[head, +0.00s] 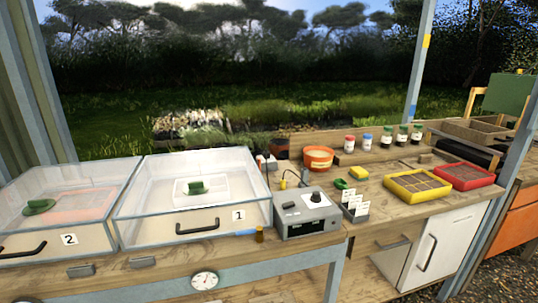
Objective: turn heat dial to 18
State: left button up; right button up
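A grey control box (325,212) stands on the wooden bench, right of the clear case marked 1. A dark knob (315,198) sits on its sloped top, and a second dark raised part (289,206) is to the left of it. Which one is the heat dial, and where it points, is too small to tell. A dark panel (312,227) is on the box's front; I cannot read a number on it. Neither of my grippers is in view.
Clear cases marked 1 (239,215) and 2 (69,239) fill the left of the bench. A card holder (355,212) is close right. A round gauge (205,281) is on the bench front.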

aim_at(316, 197)
jog(key=i+l, duration=0.15)
jog(key=l, duration=0.25)
jog(key=i+l, duration=0.2)
jog(key=l, duration=0.15)
jog(key=i+l, duration=0.15)
jog(key=l, duration=0.25)
jog(key=i+l, duration=0.2)
jog(key=l, duration=0.2)
jog(key=i+l, duration=0.15)
jog(key=l, duration=0.2)
jog(key=i+l, duration=0.15)
jog(key=l, duration=0.25)
